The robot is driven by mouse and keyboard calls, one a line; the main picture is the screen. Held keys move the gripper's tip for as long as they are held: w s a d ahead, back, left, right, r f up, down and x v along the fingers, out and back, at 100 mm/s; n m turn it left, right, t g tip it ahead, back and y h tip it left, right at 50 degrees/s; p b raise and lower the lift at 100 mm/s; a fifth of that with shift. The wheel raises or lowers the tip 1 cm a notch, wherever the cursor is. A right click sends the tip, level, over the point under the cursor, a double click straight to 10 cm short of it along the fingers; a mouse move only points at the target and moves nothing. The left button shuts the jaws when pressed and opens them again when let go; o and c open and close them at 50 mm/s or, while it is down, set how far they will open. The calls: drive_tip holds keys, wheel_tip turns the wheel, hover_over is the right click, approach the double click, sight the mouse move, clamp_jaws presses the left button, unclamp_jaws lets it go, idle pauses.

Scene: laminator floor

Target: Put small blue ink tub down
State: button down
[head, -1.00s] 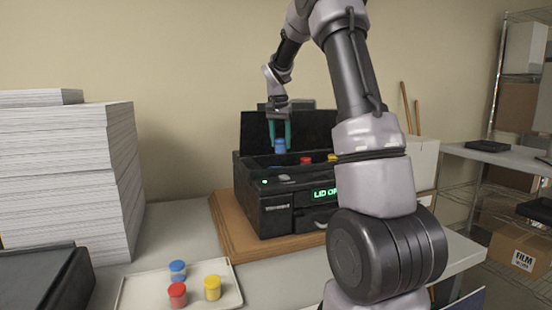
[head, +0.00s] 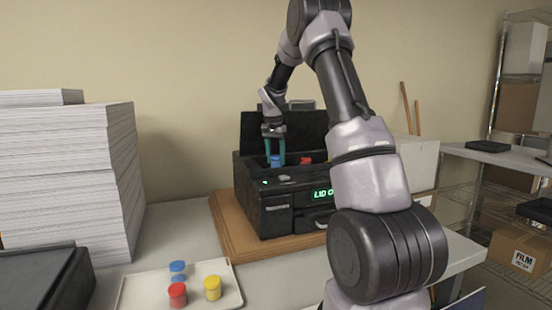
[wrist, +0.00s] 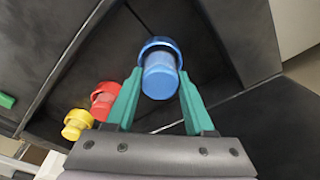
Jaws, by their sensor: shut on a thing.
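The small blue ink tub (head: 275,161) is between the green fingers of my gripper (head: 275,152), inside the open black machine (head: 262,211). In the wrist view the blue tub (wrist: 160,74) sits between the fingertips of my gripper (wrist: 157,92), which is shut on it. The machine's lid is up and its display (head: 323,194) is lit green, partly hidden by my arm. A red tub (head: 306,160) stands in the machine to the right of the blue one. The wrist view also shows a yellow tub (wrist: 76,124) beyond the red tub (wrist: 104,100). I cannot tell whether the blue tub touches the floor below it.
A pale tray (head: 133,293) at the front holds another blue tub (head: 178,271), a red tub (head: 177,294) and a yellow tub (head: 212,288). Tall paper stacks (head: 65,190) stand at the left. The machine rests on a wooden board (head: 230,235).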

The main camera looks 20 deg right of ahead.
drive_tip(key=shift+f, duration=0.1)
drive_tip(key=shift+f, duration=0.5)
drive_tip(key=shift+c, duration=1.4)
unclamp_jaws()
